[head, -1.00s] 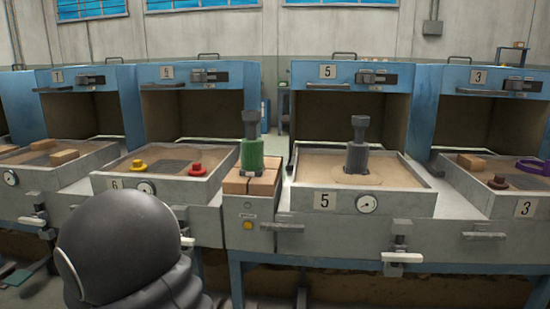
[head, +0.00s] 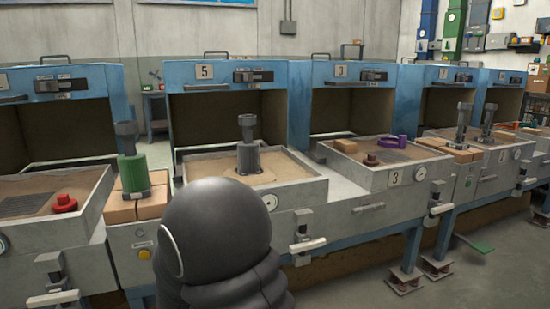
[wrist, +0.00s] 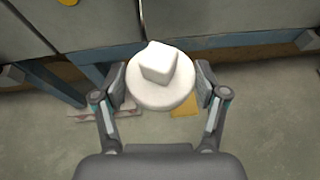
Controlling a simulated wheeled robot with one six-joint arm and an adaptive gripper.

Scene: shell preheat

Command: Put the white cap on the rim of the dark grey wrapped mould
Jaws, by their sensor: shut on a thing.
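The white cap (wrist: 160,97), a round disc with a square knob on top, is held between the two fingers of my gripper (wrist: 160,84) in the wrist view. Floor and the bench's front show below it. In the head view, a dark grey wrapped mould (head: 248,160) stands upright in the sand of tray 5, with a narrower neck and a flared top. My gripper and the cap do not show in the head view. Two more dark grey moulds (head: 463,124) stand farther right; their wrapping is too small to make out.
A green wrapped mould (head: 132,170) stands on bricks (head: 140,205) left of tray 5 (head: 292,200). A red cap (head: 64,203) lies in the left tray. Tray 3 holds a brown cap (head: 370,160) and a purple ring (head: 390,141). Valve handles jut from the bench front.

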